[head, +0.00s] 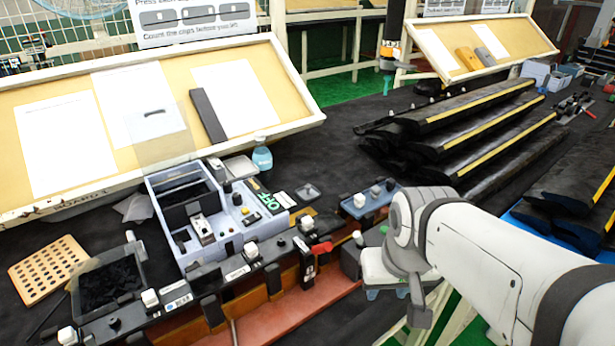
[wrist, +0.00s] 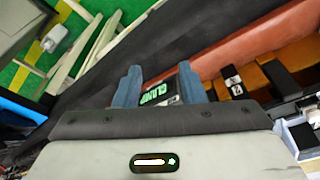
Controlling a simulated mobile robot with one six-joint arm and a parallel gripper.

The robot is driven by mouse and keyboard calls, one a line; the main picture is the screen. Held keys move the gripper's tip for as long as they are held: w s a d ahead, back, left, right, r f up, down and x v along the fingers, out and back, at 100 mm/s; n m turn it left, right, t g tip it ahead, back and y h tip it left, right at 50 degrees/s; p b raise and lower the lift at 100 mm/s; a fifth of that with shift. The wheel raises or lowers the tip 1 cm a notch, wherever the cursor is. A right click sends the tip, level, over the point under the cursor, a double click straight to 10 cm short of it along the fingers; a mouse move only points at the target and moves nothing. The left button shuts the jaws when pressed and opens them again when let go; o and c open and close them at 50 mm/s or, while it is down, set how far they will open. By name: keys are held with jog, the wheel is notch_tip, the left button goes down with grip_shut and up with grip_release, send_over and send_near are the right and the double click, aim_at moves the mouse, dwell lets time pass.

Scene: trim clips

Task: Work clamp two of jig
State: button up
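The jig (head: 235,272) is a long dark rail with an orange-red front along the near table edge. A dark clamp with a red lever (head: 321,248) stands on it. My gripper (head: 385,293) is at the jig's right end, mostly hidden behind my arm in the head view. In the wrist view my gripper (wrist: 160,85) has its two blue-grey fingers apart. A dark block with green letters reading CLAMP (wrist: 160,93) shows between or just beyond them; I cannot tell whether they touch it. Which clamp is number two is not readable.
A grey tray box (head: 215,222) and a dark bin (head: 110,283) stand behind the jig at left. A perforated board (head: 47,268) lies farther left. Long dark trim pieces with yellow stripes (head: 470,135) are stacked at right.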

jog(key=shift+d+r, duration=0.1)
jog(key=shift+d, duration=0.05)
notch_tip(320, 180, up, 12)
jog(key=f+n+g+h+p, duration=0.1)
jog(key=n+g+h+p, duration=0.35)
jog(key=n+p, duration=0.4)
send_over(326, 246)
jog(key=w+a, duration=0.3)
jog(key=shift+m+g+y, duration=0.25)
jog(key=shift+g, duration=0.1)
jog(key=x, duration=0.2)
jog(key=p+x, duration=0.1)
jog(key=x, duration=0.4)
jog(key=shift+s+d, duration=0.2)
jog(key=shift+d, duration=0.15)
jog(key=shift+c, duration=0.4)
jog(key=shift+r, duration=0.1)
grip_shut()
